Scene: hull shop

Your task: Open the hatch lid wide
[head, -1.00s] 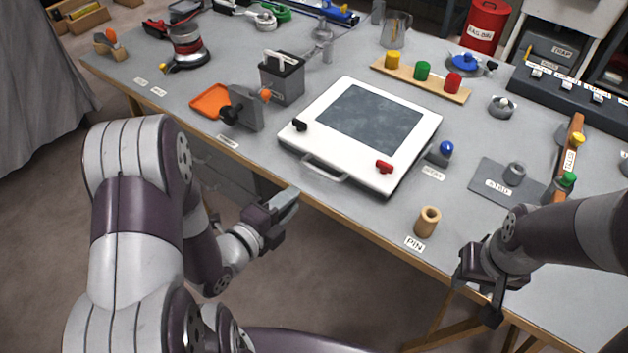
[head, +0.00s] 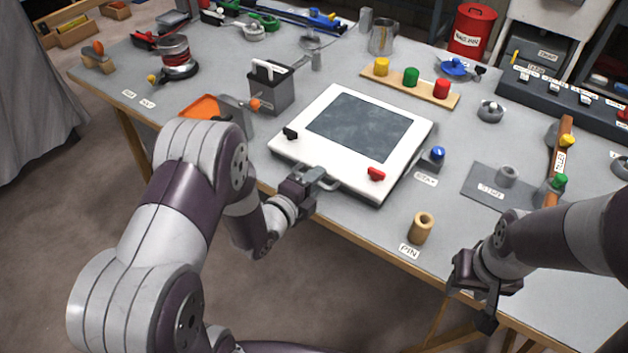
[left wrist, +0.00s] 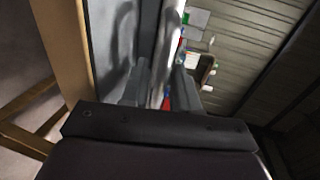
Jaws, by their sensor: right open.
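The hatch is a white square lid (head: 342,165) with a dark grey panel (head: 358,127), lying flat on the bench. In the left wrist view a pale bar (left wrist: 166,60) passes between the two fingertips (left wrist: 162,88), which stand apart with a gap showing. My right gripper (head: 488,302) is open and empty by the bench's front edge.
A board with yellow, green and red pegs (head: 410,91) lies behind.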

